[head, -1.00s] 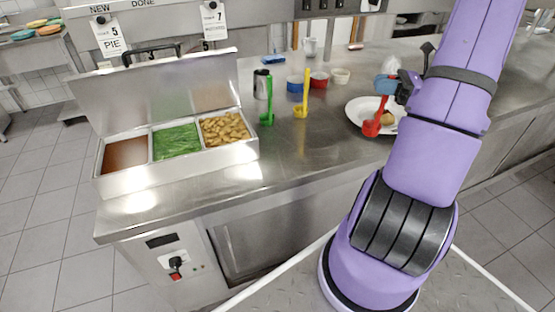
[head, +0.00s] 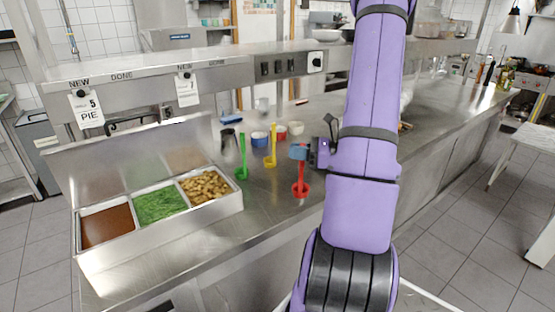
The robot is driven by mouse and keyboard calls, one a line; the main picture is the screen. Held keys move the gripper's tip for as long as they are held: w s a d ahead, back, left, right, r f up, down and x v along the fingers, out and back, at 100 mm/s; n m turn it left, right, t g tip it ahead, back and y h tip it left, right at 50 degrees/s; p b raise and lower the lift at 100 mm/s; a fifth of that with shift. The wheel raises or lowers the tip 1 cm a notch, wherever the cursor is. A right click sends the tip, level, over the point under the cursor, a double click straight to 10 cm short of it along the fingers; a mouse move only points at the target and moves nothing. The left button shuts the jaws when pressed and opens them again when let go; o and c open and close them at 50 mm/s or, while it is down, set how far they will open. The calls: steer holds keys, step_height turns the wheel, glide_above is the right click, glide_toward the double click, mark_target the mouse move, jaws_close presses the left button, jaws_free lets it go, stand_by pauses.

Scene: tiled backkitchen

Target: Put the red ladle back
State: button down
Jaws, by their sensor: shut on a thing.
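The red ladle (head: 301,186) hangs upright, bowl down, from my gripper (head: 304,152) at the middle of the head view. My gripper is shut on the upper part of its handle. The ladle is over or on the steel counter; I cannot tell if its bowl touches the surface. A green ladle (head: 242,160) and a yellow ladle (head: 272,150) stand upright to its left.
A steel food warmer (head: 160,234) with brown, green and potato-like contents stands at the left, lid raised. A dark metal cup (head: 228,142) stands by the green ladle. An overhead shelf (head: 220,70) runs above the counter (head: 263,205). My arm hides part of the plate at right.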

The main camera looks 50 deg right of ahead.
steer(key=w+f, duration=0.4)
steer(key=w, duration=0.3)
stand_by(0.3)
steer(key=shift+f, duration=0.1)
steer(key=c, duration=1.1)
jaws_free()
steer(key=shift+f, duration=0.1)
